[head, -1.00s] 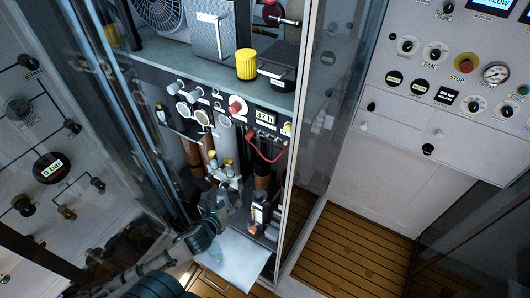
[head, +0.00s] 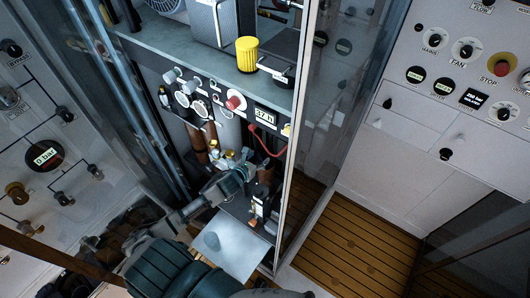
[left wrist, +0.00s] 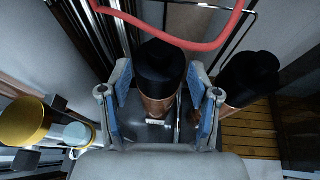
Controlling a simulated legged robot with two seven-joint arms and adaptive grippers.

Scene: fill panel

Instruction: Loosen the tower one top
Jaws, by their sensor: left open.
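My left gripper (head: 243,172) reaches into the open cabinet, in front of the panel's lower part. In the left wrist view it (left wrist: 159,88) is open, with its blue-padded fingers on either side of a tower's black top (left wrist: 160,66). The top sits on a copper-coloured cylinder (left wrist: 157,106). I cannot tell whether the pads touch it. A second tower with a black top (left wrist: 250,76) stands apart to the right. In the head view my gripper and wrist hide much of the towers. No label shows which is tower one. My right gripper is not seen.
A red hose (left wrist: 190,43) crosses just beyond the tower top. A yellow-capped part (left wrist: 24,122) is left of the gripper. A pale tray (head: 232,246) lies below my wrist. A clear door edge (head: 291,150) bounds the cabinet on the right.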

